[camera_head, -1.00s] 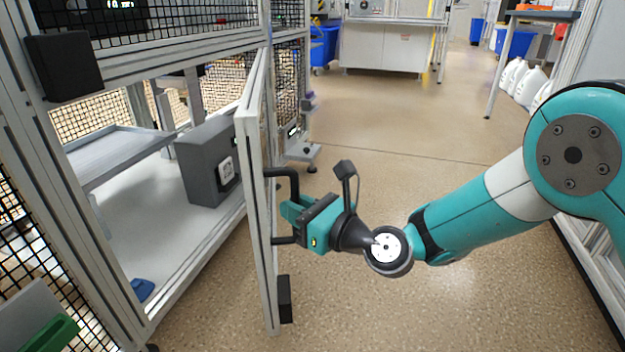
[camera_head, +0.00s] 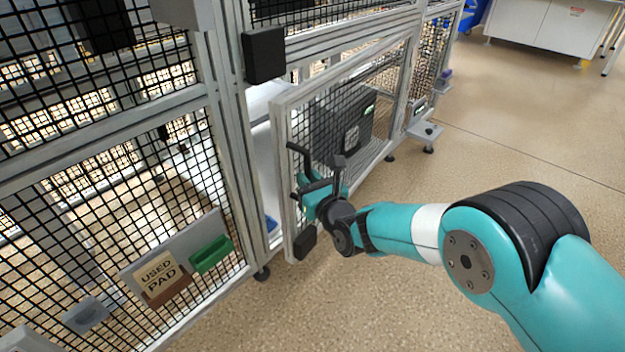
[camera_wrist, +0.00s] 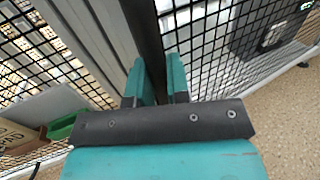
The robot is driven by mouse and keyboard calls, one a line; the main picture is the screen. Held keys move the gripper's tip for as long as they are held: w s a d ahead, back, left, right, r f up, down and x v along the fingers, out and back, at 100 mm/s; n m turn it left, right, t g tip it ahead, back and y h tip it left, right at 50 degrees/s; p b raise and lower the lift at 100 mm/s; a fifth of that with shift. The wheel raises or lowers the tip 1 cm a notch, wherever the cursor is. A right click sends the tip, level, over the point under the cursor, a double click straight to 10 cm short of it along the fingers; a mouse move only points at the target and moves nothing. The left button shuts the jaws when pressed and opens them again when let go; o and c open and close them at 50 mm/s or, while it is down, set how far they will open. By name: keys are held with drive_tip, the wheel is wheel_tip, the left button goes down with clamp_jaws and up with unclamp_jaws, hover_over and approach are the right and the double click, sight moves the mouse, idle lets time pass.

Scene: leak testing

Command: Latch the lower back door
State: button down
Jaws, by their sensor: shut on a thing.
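The lower back door (camera_head: 278,125) is a mesh panel in an aluminium frame. It stands partly open, with a gap between its left edge and the cabinet post (camera_head: 235,140). Its black handle (camera_head: 300,160) is on the left part of the door. My gripper (camera_head: 312,196) is shut on the handle; in the wrist view the fingers (camera_wrist: 157,88) are on either side of the dark handle bar (camera_wrist: 145,35). A black block (camera_head: 305,242) sits at the door's lower left corner. Another black block (camera_head: 263,55) is on the frame above the door. The grip contact is partly hidden.
A mesh panel left of the door carries a "USED PAD" holder (camera_head: 160,275) and a green bin (camera_head: 211,254). A dark grey box (camera_head: 345,125) shows through the door. A small footed bracket (camera_head: 426,130) stands beyond the door. The floor (camera_head: 480,170) at right is clear.

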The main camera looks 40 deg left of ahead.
drive_tip(key=shift+a, duration=0.1)
drive_tip(key=c, duration=1.1)
unclamp_jaws()
drive_tip(key=shift+s+d, duration=0.1)
drive_tip(key=shift+d, duration=0.2)
drive_tip(key=b+v, duration=0.8)
drive_tip(key=v, duration=0.8)
drive_tip(key=shift+s+d+b, duration=0.25)
drive_tip(key=shift+d+b, duration=0.05)
